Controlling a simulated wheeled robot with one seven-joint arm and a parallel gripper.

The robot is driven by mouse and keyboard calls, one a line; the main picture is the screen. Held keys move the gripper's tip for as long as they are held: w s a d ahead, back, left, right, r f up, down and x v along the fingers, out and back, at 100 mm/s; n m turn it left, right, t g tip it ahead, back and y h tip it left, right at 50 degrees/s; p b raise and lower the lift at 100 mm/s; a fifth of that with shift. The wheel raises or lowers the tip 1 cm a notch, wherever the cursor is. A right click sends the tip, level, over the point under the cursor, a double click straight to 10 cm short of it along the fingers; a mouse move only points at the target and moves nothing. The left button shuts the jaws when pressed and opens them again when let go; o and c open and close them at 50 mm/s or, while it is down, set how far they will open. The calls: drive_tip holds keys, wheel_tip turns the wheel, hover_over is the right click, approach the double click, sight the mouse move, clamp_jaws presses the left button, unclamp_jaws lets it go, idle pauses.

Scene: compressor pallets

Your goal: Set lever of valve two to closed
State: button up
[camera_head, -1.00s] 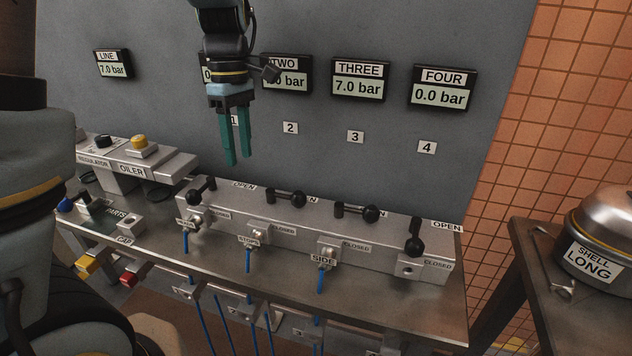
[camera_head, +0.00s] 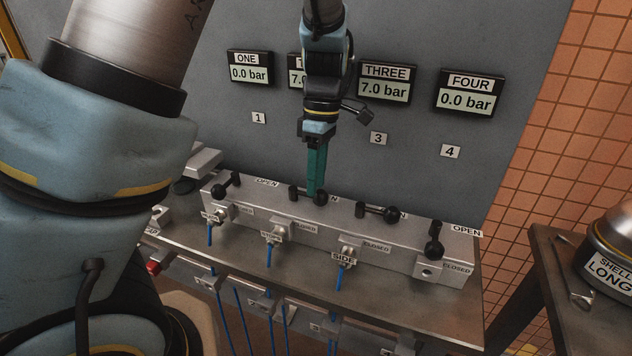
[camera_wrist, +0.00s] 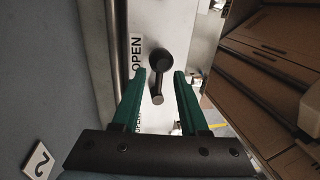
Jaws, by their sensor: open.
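The lever of valve two (camera_head: 299,193) is black with a ball end and lies lengthwise along the metal manifold (camera_head: 385,252). My gripper (camera_head: 316,194) is open, pointing down at the lever's ball end; its green fingers overlap it in the head view. In the wrist view the lever (camera_wrist: 160,62) shows between and just beyond the two open fingertips (camera_wrist: 159,74), with an OPEN label (camera_wrist: 136,55) beside it. I cannot tell whether a finger touches it. Gauge two (camera_head: 296,70) is mostly hidden by my arm; a 7 shows.
Lever one (camera_head: 226,185) is to the left, lever three (camera_head: 377,212) close on the right, lever four (camera_head: 434,240) at the right end. Gauge three (camera_head: 386,82) reads 7.0 bar. Blue hoses hang in front. A side table (camera_head: 560,285) with a pot stands at right.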

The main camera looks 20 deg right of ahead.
drive_tip(key=shift+s+a+f, duration=0.1)
drive_tip(key=shift+a+f, duration=0.05)
drive_tip(key=shift+f, duration=0.6)
drive_tip(key=shift+c, duration=0.3)
clamp_jaws()
idle(0.6)
